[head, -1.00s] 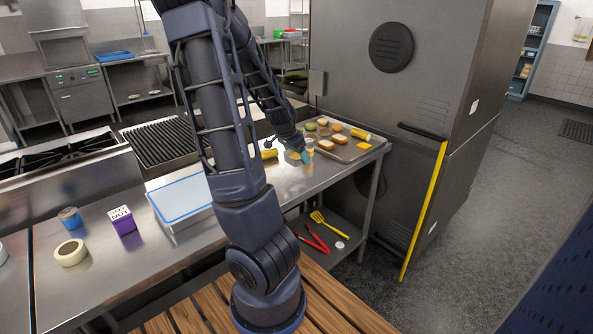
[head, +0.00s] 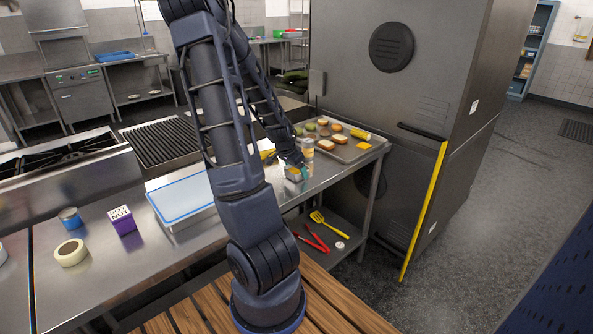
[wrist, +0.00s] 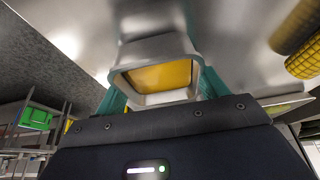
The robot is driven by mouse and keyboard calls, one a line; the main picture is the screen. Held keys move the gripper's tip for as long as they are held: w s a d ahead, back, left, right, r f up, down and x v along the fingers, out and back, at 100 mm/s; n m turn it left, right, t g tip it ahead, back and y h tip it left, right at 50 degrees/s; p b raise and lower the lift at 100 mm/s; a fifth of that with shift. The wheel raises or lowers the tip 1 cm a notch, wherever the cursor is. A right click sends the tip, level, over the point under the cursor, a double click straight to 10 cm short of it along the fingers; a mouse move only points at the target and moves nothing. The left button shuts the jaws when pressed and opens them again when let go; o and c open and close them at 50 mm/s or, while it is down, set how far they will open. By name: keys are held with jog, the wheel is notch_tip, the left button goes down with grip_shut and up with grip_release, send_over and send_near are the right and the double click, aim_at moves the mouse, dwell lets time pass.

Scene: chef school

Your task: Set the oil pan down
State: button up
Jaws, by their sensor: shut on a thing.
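The oil pan (wrist: 158,76) is a small square metal pan with yellow oil inside. It fills the middle of the wrist view, between the teal fingers of my gripper (wrist: 162,92), which are shut on it. In the head view my gripper (head: 299,173) is low over the right part of the steel counter (head: 262,200), in front of the food tray. The pan is small and partly hidden there. I cannot tell whether its base touches the counter.
A yellow corn cob (wrist: 305,58) is at the wrist view's right. A white-and-blue board (head: 182,198) lies left. The counter's front edge is near.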

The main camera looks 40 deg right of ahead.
jog(key=shift+f, duration=0.15)
jog(key=o, duration=1.3)
jog(key=v, duration=1.2)
dwell(0.5)
jog(key=shift+a, duration=0.1)
